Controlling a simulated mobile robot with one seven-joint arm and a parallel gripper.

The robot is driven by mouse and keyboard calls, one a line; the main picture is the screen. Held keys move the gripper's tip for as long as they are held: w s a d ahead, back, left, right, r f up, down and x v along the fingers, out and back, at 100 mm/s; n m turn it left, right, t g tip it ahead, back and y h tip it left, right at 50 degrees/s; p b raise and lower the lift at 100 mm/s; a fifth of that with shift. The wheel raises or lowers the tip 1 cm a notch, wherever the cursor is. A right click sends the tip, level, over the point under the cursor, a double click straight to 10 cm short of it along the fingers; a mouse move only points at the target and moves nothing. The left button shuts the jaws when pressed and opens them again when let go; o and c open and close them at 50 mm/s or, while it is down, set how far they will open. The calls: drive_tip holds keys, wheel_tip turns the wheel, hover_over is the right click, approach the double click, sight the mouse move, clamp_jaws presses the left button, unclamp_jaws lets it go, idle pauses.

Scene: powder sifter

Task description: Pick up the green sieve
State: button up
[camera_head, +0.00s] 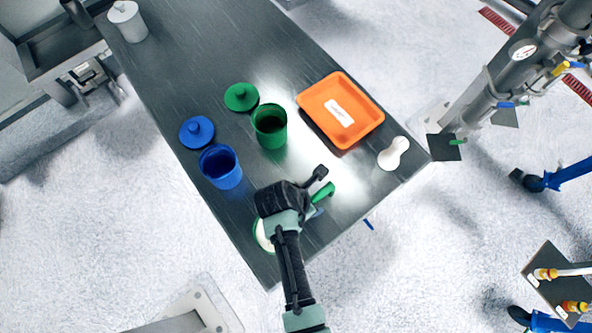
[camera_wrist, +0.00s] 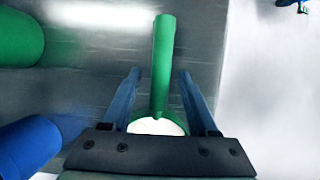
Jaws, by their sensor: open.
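The green sieve lies near the table's front edge. In the head view its green handle (camera_head: 322,192) shows beside my gripper, and part of its pale round mesh (camera_head: 262,236) shows beneath my arm. In the wrist view the green handle (camera_wrist: 163,65) runs between my two fingers, with part of the white mesh (camera_wrist: 158,127) below it. My gripper (camera_wrist: 160,82) is open, with one finger on each side of the handle and a visible gap on both sides. In the head view my gripper (camera_head: 318,190) hides much of the sieve.
On the dark table stand a blue container (camera_head: 221,168), a green container (camera_head: 270,128), a blue lid (camera_head: 196,132), a green lid (camera_head: 241,97), an orange tray (camera_head: 372,113) and a white hourglass-shaped object (camera_head: 393,154). A white jar (camera_head: 128,22) stands at the far end. The table edge is close.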

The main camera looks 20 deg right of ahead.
drive_tip(key=shift+f, duration=0.1)
clamp_jaws()
idle(0.7)
wheel_tip(320, 180, up, 10)
drive_tip(key=shift+r+b, duration=0.1)
drive_tip(key=shift+b, duration=0.3)
idle(1.8)
